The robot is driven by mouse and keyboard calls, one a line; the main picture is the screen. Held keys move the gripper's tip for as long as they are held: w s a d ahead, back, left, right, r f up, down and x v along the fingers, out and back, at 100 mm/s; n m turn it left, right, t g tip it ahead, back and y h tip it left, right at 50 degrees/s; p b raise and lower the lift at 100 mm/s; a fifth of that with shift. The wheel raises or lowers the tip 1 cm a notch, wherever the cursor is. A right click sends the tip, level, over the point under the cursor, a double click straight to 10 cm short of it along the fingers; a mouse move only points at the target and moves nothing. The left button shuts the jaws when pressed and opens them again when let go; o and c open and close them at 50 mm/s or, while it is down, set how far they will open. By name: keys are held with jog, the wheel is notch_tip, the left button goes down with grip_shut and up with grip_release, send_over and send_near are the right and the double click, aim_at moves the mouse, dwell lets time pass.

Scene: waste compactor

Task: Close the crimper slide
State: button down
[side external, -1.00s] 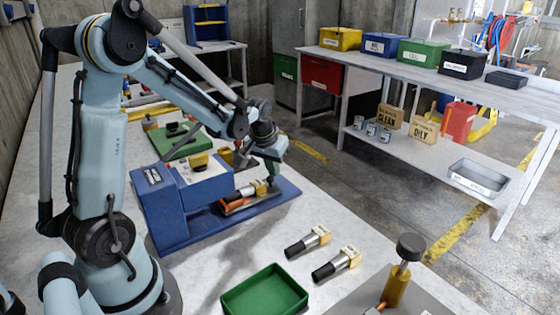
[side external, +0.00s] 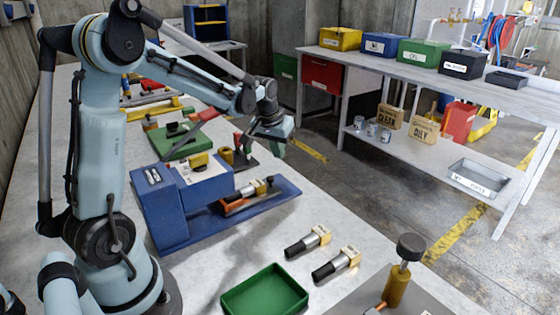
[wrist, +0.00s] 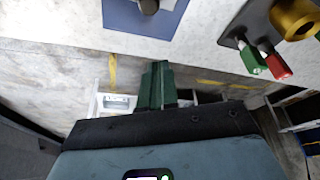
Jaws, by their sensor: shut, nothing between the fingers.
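The crimper is a blue machine (side external: 160,205) on a blue base plate (side external: 208,230) in the side external view. An orange carriage, apparently the slide (side external: 236,207), sits in front of its housing with a black, silver and brass fitting (side external: 257,187) in it. A dark knob-like end shows at its right. My gripper (wrist: 155,72) shows as two green fingers, together and empty, in the wrist view. It is apart from the crimper, raised beyond its far right end. The plate's edge (wrist: 125,18) with a dark round end (wrist: 148,5) shows at the top.
A dark plate with a brass part (wrist: 296,18) and red and green handles (wrist: 276,66) is close by. Two loose fittings (side external: 308,242) and a green tray (side external: 265,292) lie on the bench's near side.

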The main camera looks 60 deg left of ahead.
aim_at(248, 188)
jog(key=v, duration=0.6)
jog(key=w+d+m+g+h, duration=0.1)
jog(key=w+d+m+g, duration=0.1)
jog(key=w+m+g, duration=0.45)
jog(key=shift+m, duration=0.35)
jog(key=x, duration=0.8)
jog(key=shift+w+d+f, duration=0.15)
jog(key=shift+d+f, duration=0.15)
jog(key=shift+f, duration=0.15)
jog(key=s, duration=0.3)
jog(key=shift+a+f, duration=0.25)
jog(key=shift+f, duration=0.05)
jog(key=shift+s, duration=0.5)
jog(key=shift+s, duration=0.1)
jog(key=s, duration=0.9)
jog(key=shift+f, duration=0.1)
